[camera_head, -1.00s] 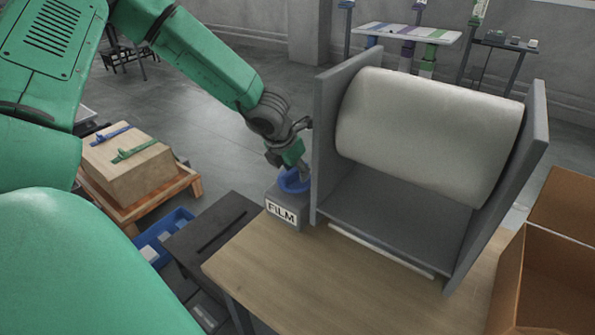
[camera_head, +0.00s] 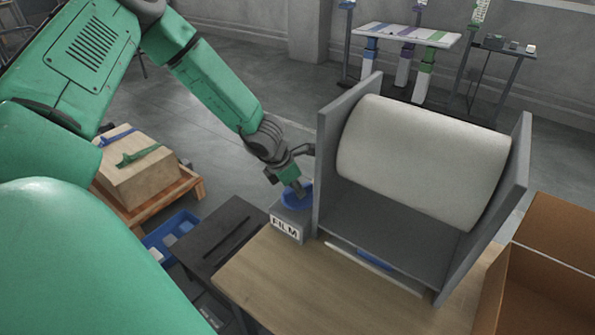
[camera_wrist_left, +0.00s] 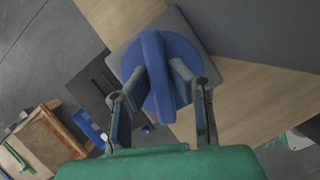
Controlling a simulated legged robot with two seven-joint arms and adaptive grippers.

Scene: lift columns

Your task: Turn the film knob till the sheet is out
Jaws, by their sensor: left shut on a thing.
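The blue film knob (camera_head: 297,198) sits on top of a grey box labelled FILM (camera_head: 287,224), beside the left wall of the grey roll holder (camera_head: 395,222). My left gripper (camera_head: 297,189) reaches down onto the knob. In the left wrist view, its two fingers are shut on the raised bar of the knob (camera_wrist_left: 155,78), one on each side. A large white roll (camera_head: 422,165) lies between the holder's side walls. A small blue patch (camera_head: 361,258) shows along the pale strip at the holder's front lower edge; it may be the sheet. My right gripper is not in view.
The wooden tabletop (camera_head: 300,290) in front of the holder is clear. An open cardboard box (camera_head: 548,278) stands at the right. A dark slotted table (camera_head: 222,240), a blue bin (camera_head: 172,240) and a wooden block on a pallet (camera_head: 143,178) are at the left.

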